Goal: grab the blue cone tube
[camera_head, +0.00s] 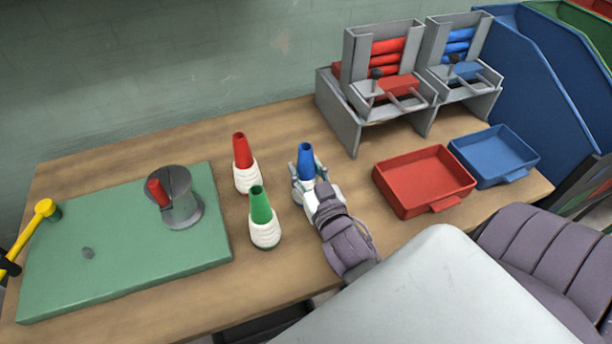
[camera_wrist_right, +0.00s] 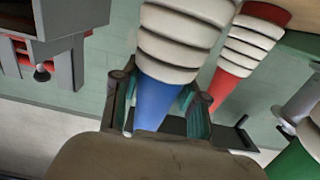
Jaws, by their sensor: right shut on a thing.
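The blue cone tube (camera_head: 306,160) stands upright on the wooden table, wound with white yarn around its lower part. My right gripper (camera_head: 308,177) is shut on it, reaching in from the front right. In the right wrist view, which shows the scene upside down, the fingers (camera_wrist_right: 158,100) lie on both sides of the blue cone tube (camera_wrist_right: 156,106), at its bare blue part near the white yarn. The gripper hides part of the yarn in the head view. My left gripper is not in view.
A red cone tube (camera_head: 242,151) and a green cone tube (camera_head: 260,205) stand close on the left. A red tray (camera_head: 440,205) and a blue tray (camera_head: 512,172) lie to the right. Grey dispensers (camera_head: 352,120) stand behind. A green board (camera_head: 110,275) with a grey holder (camera_head: 182,210) is at left.

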